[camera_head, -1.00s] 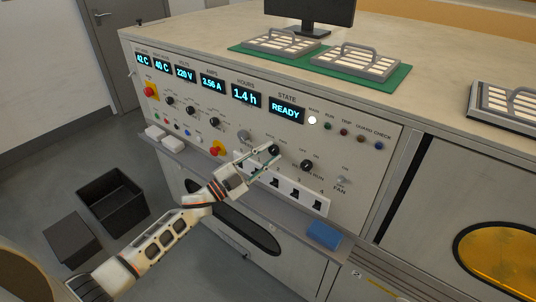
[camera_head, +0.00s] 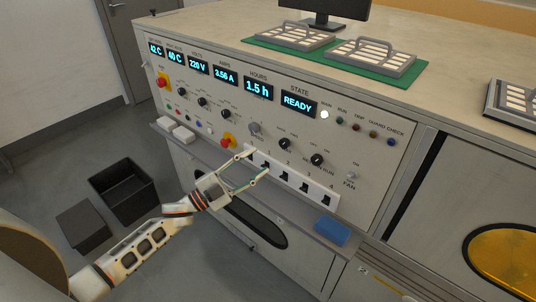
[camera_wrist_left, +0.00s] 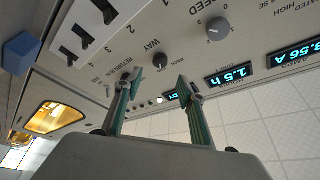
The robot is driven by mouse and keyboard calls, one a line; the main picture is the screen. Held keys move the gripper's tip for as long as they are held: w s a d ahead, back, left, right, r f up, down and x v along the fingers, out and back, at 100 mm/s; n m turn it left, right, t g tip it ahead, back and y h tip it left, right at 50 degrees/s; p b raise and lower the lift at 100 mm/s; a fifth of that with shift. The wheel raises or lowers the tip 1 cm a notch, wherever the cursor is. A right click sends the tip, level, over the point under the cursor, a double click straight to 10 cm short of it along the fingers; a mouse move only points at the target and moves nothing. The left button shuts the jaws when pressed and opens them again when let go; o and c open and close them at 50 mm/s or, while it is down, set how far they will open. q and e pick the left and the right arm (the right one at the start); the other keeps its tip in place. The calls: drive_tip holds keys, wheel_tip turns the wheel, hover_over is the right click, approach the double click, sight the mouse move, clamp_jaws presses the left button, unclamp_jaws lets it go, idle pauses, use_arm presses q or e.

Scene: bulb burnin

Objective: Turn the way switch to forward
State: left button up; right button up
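The way switch (camera_head: 284,143) is a small black round knob on the sloping front panel, right of the grey speed knob (camera_head: 254,128). In the left wrist view the way switch (camera_wrist_left: 160,61) appears upside down under its WAY label, beyond the gap between my fingertips. Its pointer is too small to read surely. My left gripper (camera_head: 258,164) is open and empty, its two fingers spread, left of and below the knob and apart from it. The open fingers also show in the left wrist view (camera_wrist_left: 158,85). My right gripper is not in view.
Another black knob (camera_head: 317,160) sits right of the way switch. A white strip of rocker switches (camera_head: 304,187) runs below, above a ledge with a blue block (camera_head: 331,231). Displays line the panel's top; the state display (camera_head: 298,104) reads READY.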

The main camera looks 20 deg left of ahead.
use_arm(q)
drive_tip(key=shift+v, duration=1.45)
drive_tip(key=s+d+f+n+g+y, duration=0.3)
drive_tip(key=s+f+n+y, duration=0.2)
drive_tip(key=s+f, duration=0.6)
drive_tip(key=s+d+f+n+g+y, duration=0.3)
drive_tip(key=s+f+n, duration=0.5)
drive_tip(key=s+f, duration=0.4)
drive_tip(key=shift+s+d+y, duration=0.2)
drive_tip(key=shift+d+y, duration=0.25)
drive_tip(key=shift+y, duration=0.45)
